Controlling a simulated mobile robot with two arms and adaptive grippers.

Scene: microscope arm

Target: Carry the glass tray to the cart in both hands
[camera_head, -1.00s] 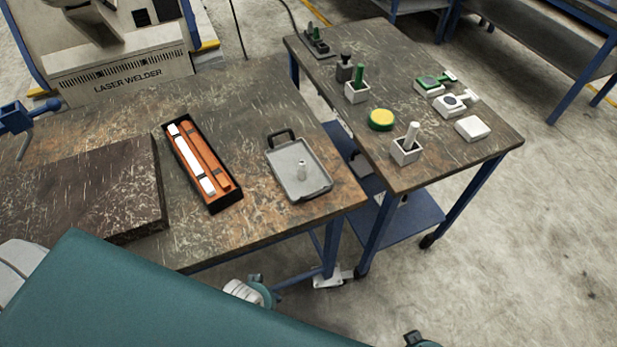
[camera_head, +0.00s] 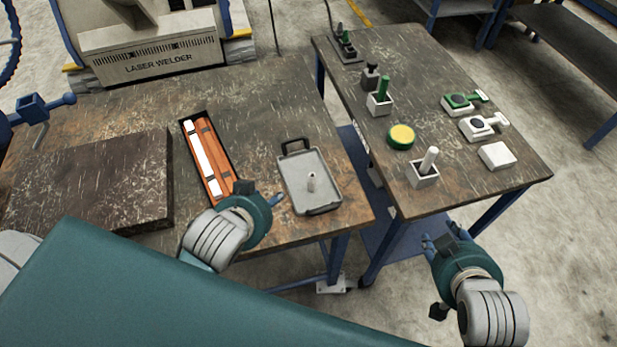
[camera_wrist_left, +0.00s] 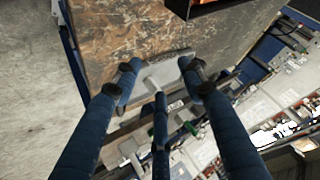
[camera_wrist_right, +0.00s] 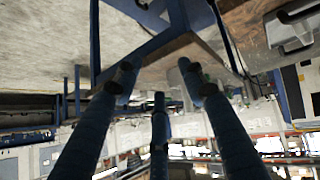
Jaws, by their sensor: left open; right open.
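The tray (camera_head: 297,200) is a grey shallow tray with black handles at its far and near ends. My right gripper (camera_head: 430,243) is open and empty in front of the cart. Part of the tray (camera_wrist_right: 290,30) shows at the right wrist view's upper right. The cart (camera_head: 430,65) stands right of the bench.
The cart top carries a yellow-green disc (camera_head: 400,137), a white holder (camera_head: 423,175), a white block (camera_head: 497,156) and other small items. A black box with orange contents (camera_head: 212,160) lies left of the tray. A dark slab (camera_head: 95,180) lies further left. A narrow gap separates bench and cart.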

